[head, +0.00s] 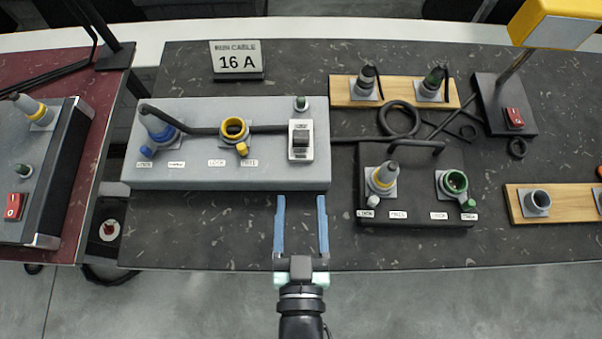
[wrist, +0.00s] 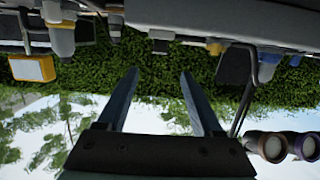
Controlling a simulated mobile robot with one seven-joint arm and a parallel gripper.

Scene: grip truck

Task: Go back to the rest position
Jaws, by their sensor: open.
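My gripper (head: 301,205) is open and empty, its two blue fingers spread apart. In the head view it shows over the front part of the dark table, just in front of the grey box (head: 230,178). The wrist view also shows my gripper (wrist: 155,78) with nothing between its fingers. The grey box carries a blue plug (head: 160,127), a yellow socket (head: 234,128) and a black switch (head: 300,139) on a white plate. A black cable runs across its top. The wrist view appears upside down, with hedge and sky behind the fingers.
A "16 A" sign (head: 237,60) stands at the back. A red table (head: 50,75) is at left.

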